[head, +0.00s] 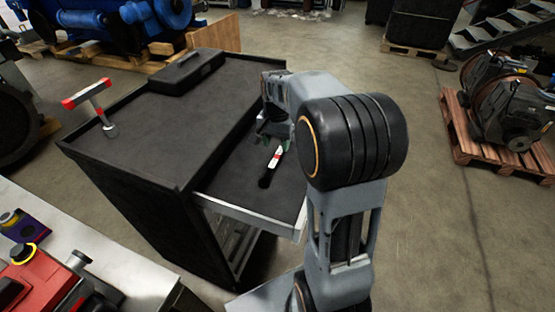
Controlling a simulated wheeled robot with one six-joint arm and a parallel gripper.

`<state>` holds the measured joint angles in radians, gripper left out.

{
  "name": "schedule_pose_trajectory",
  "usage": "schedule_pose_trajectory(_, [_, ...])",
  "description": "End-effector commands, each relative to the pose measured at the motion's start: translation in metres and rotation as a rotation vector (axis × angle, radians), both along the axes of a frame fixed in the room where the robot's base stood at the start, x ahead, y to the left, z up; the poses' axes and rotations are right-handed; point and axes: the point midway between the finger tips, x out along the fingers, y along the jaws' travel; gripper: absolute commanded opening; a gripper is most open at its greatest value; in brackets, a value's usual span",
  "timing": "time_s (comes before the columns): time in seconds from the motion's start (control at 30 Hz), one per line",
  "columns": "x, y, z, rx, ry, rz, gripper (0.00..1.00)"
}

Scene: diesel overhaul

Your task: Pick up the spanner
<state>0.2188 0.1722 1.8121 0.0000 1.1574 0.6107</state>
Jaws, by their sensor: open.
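A slim tool, which looks like the spanner (276,157), lies in the pulled-out drawer (230,183) of the black tool cabinet. It has a pale and red shaft and a dark rounded end towards the drawer's front. My gripper (272,141) is open just above and behind its far end, partly hidden by my own arm. I cannot tell whether the fingers touch the tool or stand around it. The tool's far end is hard to make out under the gripper.
On the cabinet top (165,120) a red and white T-shaped tool (90,95) stands at the left edge, and a black case (187,72) lies at the back. A workbench (110,270) with red equipment is at the lower left. Pallets with machinery (510,100) stand right.

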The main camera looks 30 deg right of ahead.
Motion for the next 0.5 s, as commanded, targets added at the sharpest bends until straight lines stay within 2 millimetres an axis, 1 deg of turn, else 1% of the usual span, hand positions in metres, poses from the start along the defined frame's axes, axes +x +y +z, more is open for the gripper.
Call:
schedule_pose_trajectory(0.17, [0.0,0.0,-0.011,0.001,0.002,0.001,0.51])
schedule_pose_trajectory(0.4, [-0.001,0.0,-0.043,0.001,0.004,0.001,0.51])
schedule_pose_trajectory(0.5, [0.0,0.0,-0.051,0.001,0.001,0.001,0.51])
